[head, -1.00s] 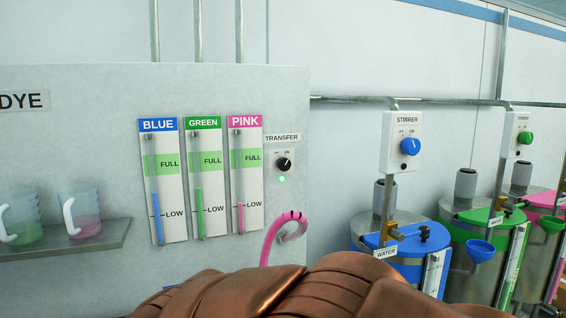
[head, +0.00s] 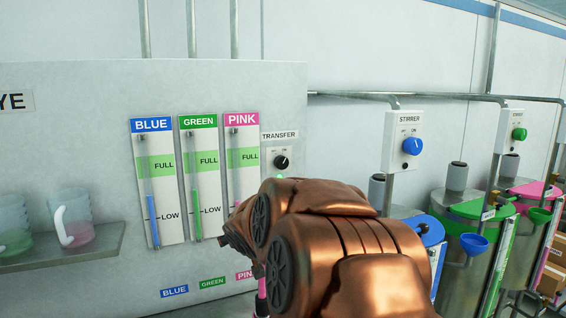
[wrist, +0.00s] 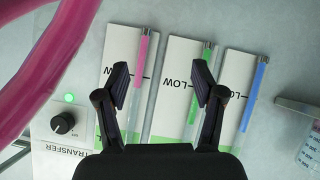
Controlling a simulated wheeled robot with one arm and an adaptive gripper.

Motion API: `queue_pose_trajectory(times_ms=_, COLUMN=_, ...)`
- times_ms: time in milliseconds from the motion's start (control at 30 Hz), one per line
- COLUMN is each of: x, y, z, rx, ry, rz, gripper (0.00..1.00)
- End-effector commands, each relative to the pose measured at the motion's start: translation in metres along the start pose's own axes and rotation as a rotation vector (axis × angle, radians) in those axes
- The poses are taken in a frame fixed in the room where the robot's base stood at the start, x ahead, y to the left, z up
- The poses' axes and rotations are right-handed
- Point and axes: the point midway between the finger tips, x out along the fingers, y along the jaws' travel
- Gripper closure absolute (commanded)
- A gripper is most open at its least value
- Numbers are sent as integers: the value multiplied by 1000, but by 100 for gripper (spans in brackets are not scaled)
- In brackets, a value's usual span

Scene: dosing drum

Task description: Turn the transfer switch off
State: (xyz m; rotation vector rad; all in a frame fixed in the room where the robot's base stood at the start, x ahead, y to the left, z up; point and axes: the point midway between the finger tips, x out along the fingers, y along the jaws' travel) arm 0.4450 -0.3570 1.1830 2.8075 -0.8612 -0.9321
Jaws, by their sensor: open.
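The transfer switch (head: 281,161) is a black round knob on a small white plate under the TRANSFER label, right of the pink gauge. Its white mark seems to point up and right, toward ON. In the wrist view, which is upside down, the knob (wrist: 62,123) sits at the lower left beside a lit green lamp (wrist: 69,97). My gripper (wrist: 160,76) is open and empty in front of the gauges, to one side of the knob.
A pink hose (wrist: 45,60) curves close to the camera at the wrist view's left, near the switch. Blue (head: 158,185), green (head: 205,180) and pink gauges (head: 242,160) line the panel. A shelf (head: 70,248) with cups juts out left. Drums (head: 470,265) stand right.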

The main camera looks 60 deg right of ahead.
Motion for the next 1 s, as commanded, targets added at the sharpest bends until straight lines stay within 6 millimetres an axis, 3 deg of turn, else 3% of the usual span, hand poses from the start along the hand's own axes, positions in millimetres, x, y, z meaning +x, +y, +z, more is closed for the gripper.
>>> queue_pose_trajectory(times_ms=33, x=4, y=26, z=-15, rx=13, ry=56, rz=23, gripper=32)
queue_pose_trajectory(times_ms=300, x=2, y=132, z=-73, rx=17, ry=351, rz=73, gripper=32)
queue_pose_trajectory(times_ms=500, x=-16, y=184, z=-90, rx=-3, ry=500, rz=76, gripper=32)
queue_pose_trajectory(times_ms=767, x=-24, y=203, z=-95, rx=-18, ry=565, rz=64, gripper=32)
queue_pose_trajectory(times_ms=1000, x=-6, y=204, z=-109, rx=-20, ry=567, rz=63, gripper=32)
